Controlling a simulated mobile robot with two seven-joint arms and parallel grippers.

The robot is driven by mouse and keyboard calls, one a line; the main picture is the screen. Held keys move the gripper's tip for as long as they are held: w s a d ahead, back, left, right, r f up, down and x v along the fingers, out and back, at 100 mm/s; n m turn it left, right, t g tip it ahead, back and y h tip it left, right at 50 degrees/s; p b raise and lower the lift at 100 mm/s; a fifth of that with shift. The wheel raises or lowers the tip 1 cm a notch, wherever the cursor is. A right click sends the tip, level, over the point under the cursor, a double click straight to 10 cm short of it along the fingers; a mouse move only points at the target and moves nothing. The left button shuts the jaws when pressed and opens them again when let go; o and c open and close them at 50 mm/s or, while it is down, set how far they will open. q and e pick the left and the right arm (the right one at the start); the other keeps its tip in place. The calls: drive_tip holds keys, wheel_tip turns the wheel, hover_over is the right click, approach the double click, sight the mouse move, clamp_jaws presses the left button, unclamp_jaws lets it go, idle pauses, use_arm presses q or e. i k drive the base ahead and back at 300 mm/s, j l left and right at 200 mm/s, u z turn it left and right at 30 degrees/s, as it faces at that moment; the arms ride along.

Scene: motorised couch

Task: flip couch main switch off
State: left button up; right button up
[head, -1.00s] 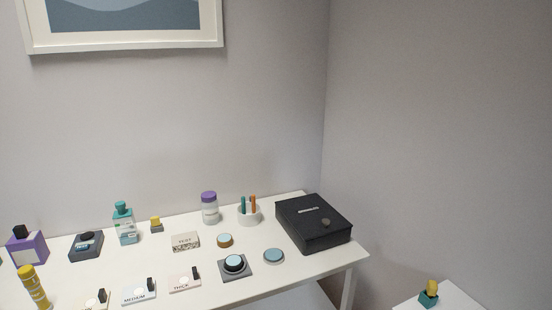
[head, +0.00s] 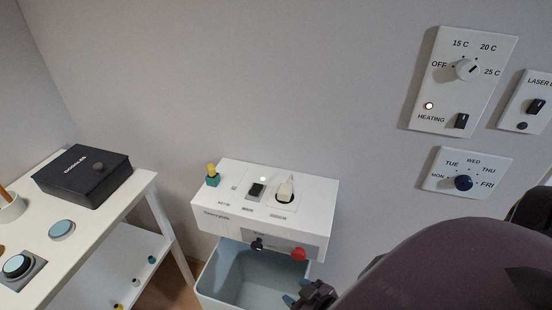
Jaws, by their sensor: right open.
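A white control box (head: 318,205) stands in the lower middle of the head view. On its top is a black rocker switch (head: 256,190) with a small lit lamp (head: 263,179) behind it. Its printed labels are too small to read surely. A plug (head: 286,188) sits in a dark round socket to the right of the switch, and a yellow and teal key-like piece (head: 212,176) stands at the left. My right gripper (head: 304,296) is at the bottom edge, below and in front of the box, apart from the switch. It is partly cut off by the frame. My left gripper is out of view.
A black knob (head: 257,244) and a red knob (head: 299,254) sit on the box's front, above an open grey-blue bin (head: 245,275). A white table (head: 100,225) with a black case (head: 84,177) is at left. Wall panels with a dial (head: 467,70) hang at right.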

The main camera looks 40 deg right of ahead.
sight(256, 189)
drive_tip(key=l+z, duration=0.15)
drive_tip(key=z, duration=0.3)
drive_tip(key=i+l+z, duration=0.15)
drive_tip(key=z, duration=0.3)
